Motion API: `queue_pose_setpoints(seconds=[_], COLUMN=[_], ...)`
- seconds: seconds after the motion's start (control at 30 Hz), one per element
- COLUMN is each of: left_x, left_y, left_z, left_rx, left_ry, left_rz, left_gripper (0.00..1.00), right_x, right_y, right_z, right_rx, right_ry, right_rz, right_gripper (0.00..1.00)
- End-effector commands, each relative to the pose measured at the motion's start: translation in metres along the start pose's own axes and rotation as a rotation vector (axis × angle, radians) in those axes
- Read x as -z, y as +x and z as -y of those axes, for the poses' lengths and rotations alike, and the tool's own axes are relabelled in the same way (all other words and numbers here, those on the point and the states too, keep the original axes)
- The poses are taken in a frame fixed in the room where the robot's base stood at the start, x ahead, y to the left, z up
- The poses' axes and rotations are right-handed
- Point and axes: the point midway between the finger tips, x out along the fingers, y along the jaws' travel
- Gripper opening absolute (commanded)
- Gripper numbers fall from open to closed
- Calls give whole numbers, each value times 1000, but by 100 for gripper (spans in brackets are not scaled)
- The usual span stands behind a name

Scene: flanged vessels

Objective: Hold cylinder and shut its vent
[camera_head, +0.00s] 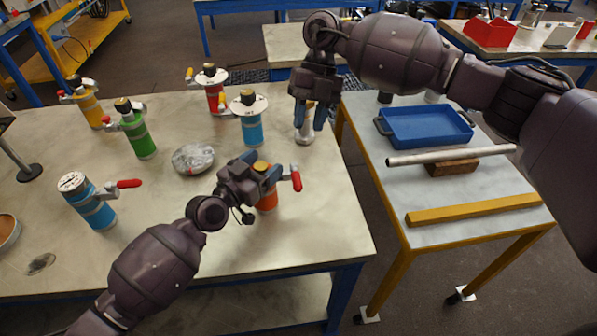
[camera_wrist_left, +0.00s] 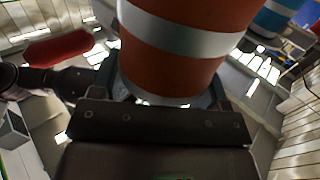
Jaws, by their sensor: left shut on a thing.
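An orange cylinder (camera_head: 266,202) with a white band stands near the front right of the left table. Its red-handled valve (camera_head: 296,178) points right in the head view. My left gripper (camera_head: 262,178) is shut on the orange cylinder's upper part and hides much of it. In the left wrist view, the orange cylinder (camera_wrist_left: 175,55) fills the space between the fingers, and the red handle (camera_wrist_left: 58,48) lies to the left. My right gripper (camera_head: 311,116) points down with its fingers apart, above and behind the orange cylinder. A small metal object (camera_head: 304,134) shows below it.
Blue (camera_head: 251,126), red (camera_head: 214,96), green (camera_head: 138,137) and yellow (camera_head: 90,109) cylinders stand farther back. Another blue cylinder (camera_head: 92,209) is at left. A round metal piece (camera_head: 193,158) lies mid-table. The right table holds a blue tray (camera_head: 426,127) and a metal pipe (camera_head: 450,155).

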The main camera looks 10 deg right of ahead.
Motion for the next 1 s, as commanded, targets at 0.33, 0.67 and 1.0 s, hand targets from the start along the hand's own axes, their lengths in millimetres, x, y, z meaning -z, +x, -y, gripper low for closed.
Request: queue_pose_setpoints(seconds=[0.33,0.67,1.0], left_x=[0,0,0], left_y=[0,0,0], left_z=[0,0,0], left_rx=[0,0,0], left_ry=[0,0,0], left_rz=[0,0,0], left_gripper=[24,24,24], right_x=[0,0,0], right_y=[40,95,120], right_z=[0,0,0], right_rx=[2,1,1], right_ry=[10,8,8], right_rz=[-3,-2,0], right_gripper=[32,32,32])
